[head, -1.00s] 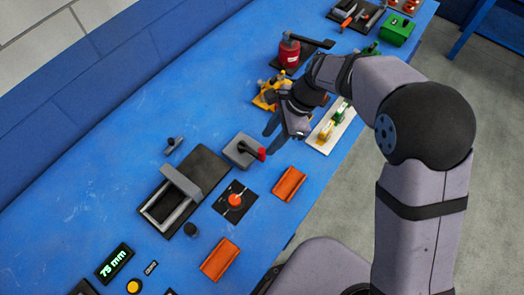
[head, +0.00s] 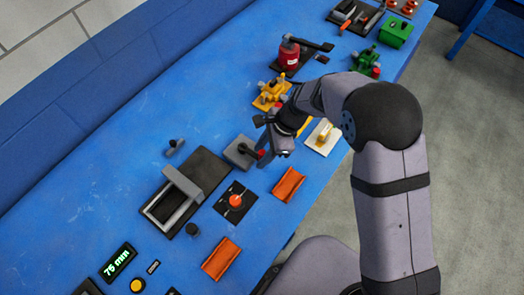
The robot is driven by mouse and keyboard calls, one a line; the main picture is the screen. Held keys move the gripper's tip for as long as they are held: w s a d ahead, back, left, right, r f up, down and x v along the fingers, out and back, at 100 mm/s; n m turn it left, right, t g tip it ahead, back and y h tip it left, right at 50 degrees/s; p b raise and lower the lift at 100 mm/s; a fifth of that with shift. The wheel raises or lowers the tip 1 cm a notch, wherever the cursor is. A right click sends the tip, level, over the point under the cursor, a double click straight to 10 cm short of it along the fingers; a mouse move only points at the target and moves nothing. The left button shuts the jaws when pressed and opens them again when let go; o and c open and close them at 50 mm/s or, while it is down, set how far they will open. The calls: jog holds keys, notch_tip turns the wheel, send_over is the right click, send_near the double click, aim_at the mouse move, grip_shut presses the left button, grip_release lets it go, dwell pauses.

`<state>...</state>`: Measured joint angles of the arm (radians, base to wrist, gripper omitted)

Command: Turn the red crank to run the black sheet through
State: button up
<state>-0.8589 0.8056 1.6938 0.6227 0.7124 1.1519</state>
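The red crank handle (head: 262,154) sits on a black arm on a grey box (head: 239,151), near the middle of the blue bench. My gripper (head: 265,160) is low beside the handle, with a grey finger next to it and partly over it. Whether the fingers are apart or touch the handle cannot be told. A black sheet (head: 208,160) lies flat to the left of the grey box, partly under a grey bar (head: 184,181). A grey-framed black tray (head: 168,207) is at the sheet's lower left.
Two orange trays (head: 288,185) (head: 221,258) and a red button on a black plate (head: 236,201) lie in front. A yellow device (head: 271,94) and a white board (head: 323,138) stand close to my gripper. The bench's left back is clear.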

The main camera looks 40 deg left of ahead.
grip_shut()
jog(key=shift+w, duration=0.15)
jog(key=shift+w+a+n+g+h, duration=0.15)
jog(key=shift+w+n+g+h, duration=0.2)
jog(key=shift+w+n, duration=0.7)
jog(key=n, duration=0.1)
jog(key=w+n+h+b, duration=0.1)
jog(key=n, duration=0.1)
jog(key=shift+w+a+f, duration=0.1)
jog(key=shift+a, duration=0.2)
jog(key=shift+w+a+n+g+h+b, duration=0.15)
jog(key=shift+w+a+n+h+b, duration=0.15)
jog(key=shift+n, duration=0.35)
jog(key=shift+w+a+n+g+h+b, duration=0.15)
jog(key=shift+w+n+b, duration=0.2)
jog(key=shift+n, duration=0.25)
jog(key=shift+w+a+n+h+b, duration=0.3)
jog(key=shift+w+a+n+b, duration=0.05)
jog(key=shift+n, duration=0.4)
jog(key=shift+w+a+n+h+b, duration=0.3)
jog(key=shift+n, duration=0.45)
jog(key=shift+w+a, duration=0.1)
